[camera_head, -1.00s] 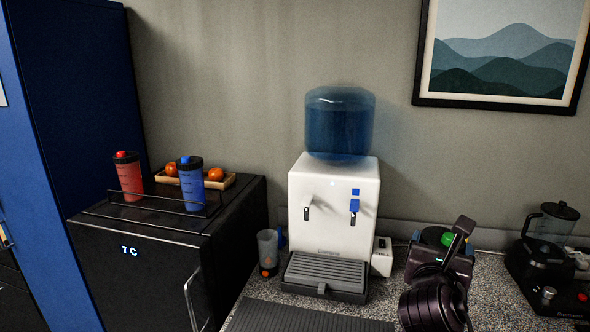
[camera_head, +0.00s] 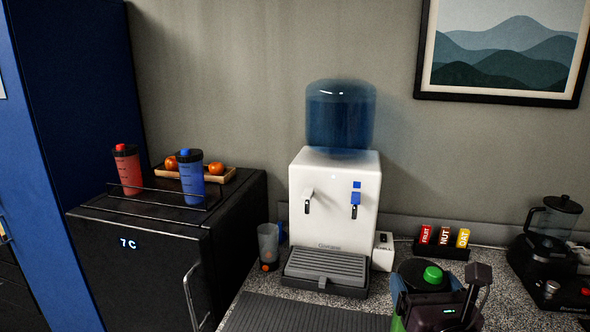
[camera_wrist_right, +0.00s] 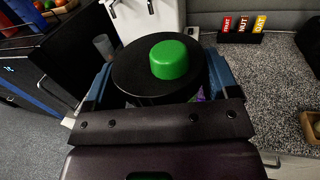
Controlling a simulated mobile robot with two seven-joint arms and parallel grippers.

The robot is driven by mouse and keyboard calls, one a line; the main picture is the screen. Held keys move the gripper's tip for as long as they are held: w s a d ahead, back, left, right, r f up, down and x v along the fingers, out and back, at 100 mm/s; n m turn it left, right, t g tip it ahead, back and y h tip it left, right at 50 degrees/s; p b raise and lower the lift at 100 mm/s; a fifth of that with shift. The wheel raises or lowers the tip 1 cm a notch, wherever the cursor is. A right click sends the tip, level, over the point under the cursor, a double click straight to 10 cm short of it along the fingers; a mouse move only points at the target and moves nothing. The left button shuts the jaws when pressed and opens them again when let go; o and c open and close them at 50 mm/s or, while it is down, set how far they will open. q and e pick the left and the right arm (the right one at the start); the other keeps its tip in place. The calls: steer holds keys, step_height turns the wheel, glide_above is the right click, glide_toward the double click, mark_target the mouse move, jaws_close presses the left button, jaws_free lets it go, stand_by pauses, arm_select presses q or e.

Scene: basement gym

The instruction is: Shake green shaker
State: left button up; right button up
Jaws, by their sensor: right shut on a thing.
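The green shaker (camera_head: 432,276) has a black lid with a green cap and is at the lower right of the head view. In the right wrist view its lid and green cap (camera_wrist_right: 169,60) face the camera. My right gripper (camera_head: 440,306) is shut on the shaker, with one finger on each side below the lid in the right wrist view (camera_wrist_right: 160,85). Most of the shaker body is hidden behind the gripper and lid. My left gripper is not in view.
A white water dispenser (camera_head: 334,205) stands on the speckled counter. A clear cup (camera_head: 268,247) is left of it. Snack bars (camera_head: 443,236) and a blender (camera_head: 549,245) are to the right. Red (camera_head: 127,170) and blue (camera_head: 191,180) shakers stand on the fridge (camera_head: 150,262).

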steer(key=f, duration=0.6)
steer(key=shift+s+f, duration=0.2)
steer(key=shift+s, duration=0.05)
step_height(320, 180, up, 7)
steer(key=shift+w+a, duration=0.1)
steer(key=shift+w+r, duration=0.15)
step_height(320, 180, down, 7)
steer(key=shift+r, duration=0.1)
steer(key=shift+s, duration=0.3)
steer(key=r, duration=0.6)
steer(key=shift+w+r, duration=0.2)
steer(key=shift+r, duration=0.2)
steer(key=shift+w+f, duration=0.1)
steer(key=shift+f, duration=0.1)
steer(key=f, duration=0.6)
steer(key=shift+s+f, duration=0.2)
steer(key=shift+f, duration=0.2)
steer(key=shift+s+r, duration=0.1)
steer(key=shift+w, duration=0.25)
steer(key=shift+s, duration=0.1)
